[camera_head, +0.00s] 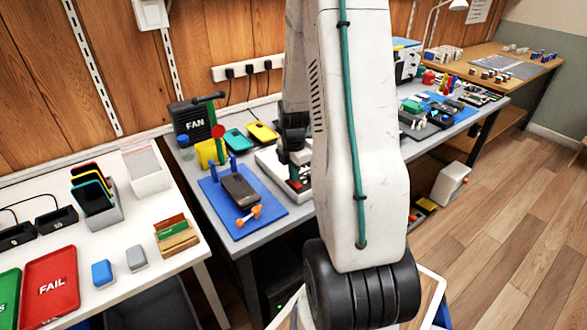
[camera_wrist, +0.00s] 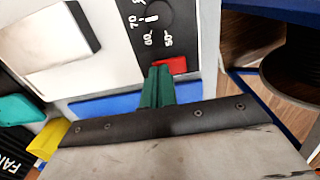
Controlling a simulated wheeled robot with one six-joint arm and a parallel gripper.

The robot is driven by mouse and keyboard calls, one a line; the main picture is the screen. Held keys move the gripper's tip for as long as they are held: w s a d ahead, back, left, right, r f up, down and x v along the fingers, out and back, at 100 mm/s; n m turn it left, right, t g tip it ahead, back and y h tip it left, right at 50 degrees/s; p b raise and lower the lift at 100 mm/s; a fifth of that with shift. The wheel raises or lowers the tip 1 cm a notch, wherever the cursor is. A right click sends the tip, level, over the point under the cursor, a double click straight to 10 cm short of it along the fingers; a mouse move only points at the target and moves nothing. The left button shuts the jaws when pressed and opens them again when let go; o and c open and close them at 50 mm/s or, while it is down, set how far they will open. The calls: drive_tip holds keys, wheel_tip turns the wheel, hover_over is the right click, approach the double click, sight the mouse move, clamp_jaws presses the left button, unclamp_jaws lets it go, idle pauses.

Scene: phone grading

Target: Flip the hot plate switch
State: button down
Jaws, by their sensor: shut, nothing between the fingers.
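The hot plate (camera_head: 268,160) is a white box on the grey bench, partly hidden behind my arm. In the wrist view its white body (camera_wrist: 110,72) carries a pale square plate and a dark control panel (camera_wrist: 182,40) with a round numbered dial (camera_wrist: 145,17). The red switch (camera_wrist: 172,65) sits at the end of this panel, below the dial. My gripper (camera_wrist: 160,72) has its green fingers shut together and empty, with the tips right beside the red switch. I cannot tell whether they touch it. In the head view my arm covers much of this area.
A blue mat (camera_head: 218,218) with a dark phone (camera_head: 240,190) lies left of the hot plate. A black fan box (camera_head: 190,118) and green and yellow phones stand behind. The white table (camera_head: 150,235) at left holds trays and small blocks.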

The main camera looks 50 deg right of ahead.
drive_tip(key=shift+f, duration=0.2)
idle(0.3)
drive_tip(key=shift+s, duration=0.1)
drive_tip(key=shift+s+a+r, duration=0.25)
drive_tip(key=shift+s+r, duration=0.05)
drive_tip(key=shift+s, duration=0.35)
wheel_tip(320, 180, up, 14)
drive_tip(key=s, duration=0.1)
drive_tip(key=shift+s+a, duration=0.25)
drive_tip(key=shift+s, duration=0.15)
